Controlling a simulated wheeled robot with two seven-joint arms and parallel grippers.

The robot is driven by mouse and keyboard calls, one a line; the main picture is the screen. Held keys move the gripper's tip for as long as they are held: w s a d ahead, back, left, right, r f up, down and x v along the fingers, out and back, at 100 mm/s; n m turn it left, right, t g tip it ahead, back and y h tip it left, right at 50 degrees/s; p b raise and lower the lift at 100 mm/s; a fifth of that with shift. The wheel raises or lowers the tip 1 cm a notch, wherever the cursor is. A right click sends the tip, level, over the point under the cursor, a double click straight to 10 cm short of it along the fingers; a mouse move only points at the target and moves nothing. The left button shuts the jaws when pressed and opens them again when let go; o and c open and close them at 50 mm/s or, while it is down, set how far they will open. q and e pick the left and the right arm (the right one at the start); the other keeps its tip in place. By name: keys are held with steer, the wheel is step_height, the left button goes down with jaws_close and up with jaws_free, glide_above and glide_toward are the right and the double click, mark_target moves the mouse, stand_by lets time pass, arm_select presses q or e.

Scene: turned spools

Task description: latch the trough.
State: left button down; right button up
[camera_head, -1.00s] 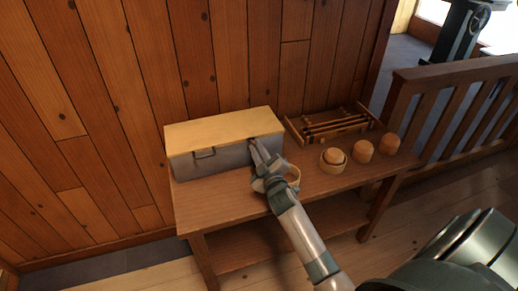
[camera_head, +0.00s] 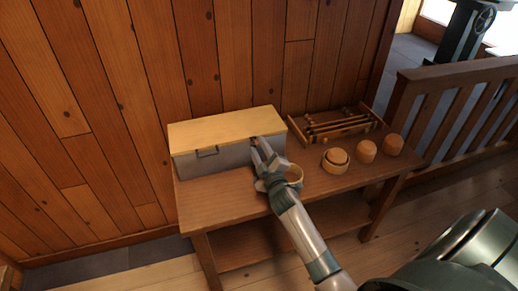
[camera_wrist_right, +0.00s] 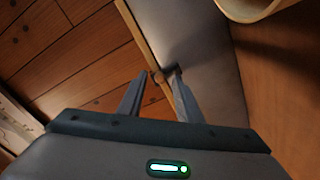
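The trough (camera_head: 238,158) is a grey box with a flat light wooden lid (camera_head: 225,127), which lies down over its top. It stands on the left of the table, against the plank wall. My right gripper (camera_head: 262,146) is at the right end of the trough's front, just below the lid edge. My left gripper is out of view.
A wooden rack with dark rods (camera_head: 340,126) and several round turned pieces (camera_head: 365,151) occupy the table's right side. The table's front left (camera_head: 215,195) is clear.

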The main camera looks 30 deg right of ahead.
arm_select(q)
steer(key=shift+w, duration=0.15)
